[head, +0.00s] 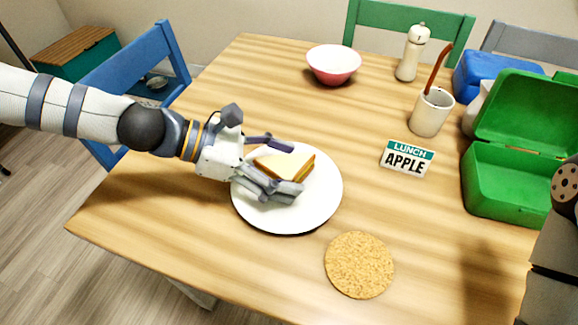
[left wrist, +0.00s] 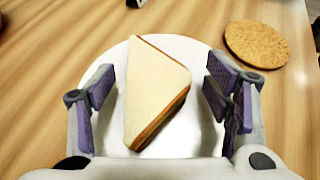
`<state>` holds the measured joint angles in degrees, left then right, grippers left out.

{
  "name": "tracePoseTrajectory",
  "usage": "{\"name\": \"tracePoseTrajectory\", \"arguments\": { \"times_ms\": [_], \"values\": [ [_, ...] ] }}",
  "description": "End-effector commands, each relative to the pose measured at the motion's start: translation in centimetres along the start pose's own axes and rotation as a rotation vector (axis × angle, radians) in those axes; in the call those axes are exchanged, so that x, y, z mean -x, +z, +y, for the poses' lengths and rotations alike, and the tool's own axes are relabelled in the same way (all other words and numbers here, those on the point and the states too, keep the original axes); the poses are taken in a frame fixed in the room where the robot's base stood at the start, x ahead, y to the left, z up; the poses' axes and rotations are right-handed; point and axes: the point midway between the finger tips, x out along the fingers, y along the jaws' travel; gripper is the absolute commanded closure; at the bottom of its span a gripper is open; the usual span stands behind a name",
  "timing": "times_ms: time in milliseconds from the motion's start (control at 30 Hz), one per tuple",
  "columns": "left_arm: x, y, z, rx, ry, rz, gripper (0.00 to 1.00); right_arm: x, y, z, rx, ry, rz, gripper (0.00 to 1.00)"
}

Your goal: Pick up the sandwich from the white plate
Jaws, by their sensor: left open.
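The sandwich (head: 287,163) is a pale triangular wedge with a brown crust edge, lying on the white plate (head: 310,205) on the table. It also shows in the left wrist view (left wrist: 153,88), between my fingers, with the plate (left wrist: 190,46) under it. My left gripper (head: 290,168) is open over the plate, with one finger on each side of the sandwich. In the left wrist view a gap shows between the sandwich and the fingers on both sides. In the head view the near finger hides part of the sandwich. My right gripper is not in view.
A cork coaster (head: 359,265) lies near the plate. A lunch sign (head: 407,158), a white cup (head: 431,112), a pink bowl (head: 333,66), a pepper mill (head: 411,55) and an open green lunch box (head: 510,185) stand farther off. The table's front left is clear.

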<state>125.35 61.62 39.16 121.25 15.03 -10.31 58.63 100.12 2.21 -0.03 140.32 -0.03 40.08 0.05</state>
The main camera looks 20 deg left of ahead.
Motion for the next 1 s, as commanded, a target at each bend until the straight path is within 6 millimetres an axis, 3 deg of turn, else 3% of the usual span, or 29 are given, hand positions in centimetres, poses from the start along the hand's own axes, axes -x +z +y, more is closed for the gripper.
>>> {"name": "tracePoseTrajectory", "arguments": {
  "times_ms": [233, 500, 867, 1000],
  "values": [
    [-0.4, 0.3, 0.1, -0.003, 0.003, -0.002, 0.29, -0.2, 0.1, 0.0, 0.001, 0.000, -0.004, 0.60],
    [-0.4, 0.3, 0.1, -0.003, 0.003, -0.002, 0.59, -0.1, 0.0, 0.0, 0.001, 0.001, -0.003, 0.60],
    [-0.4, 0.3, 0.1, -0.004, 0.003, -0.002, 0.60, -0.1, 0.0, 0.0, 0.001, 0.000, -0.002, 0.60],
    [0.1, 1.4, -0.1, -0.009, 0.005, -0.004, 0.60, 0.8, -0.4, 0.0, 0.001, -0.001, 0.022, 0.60]
  ]
}}
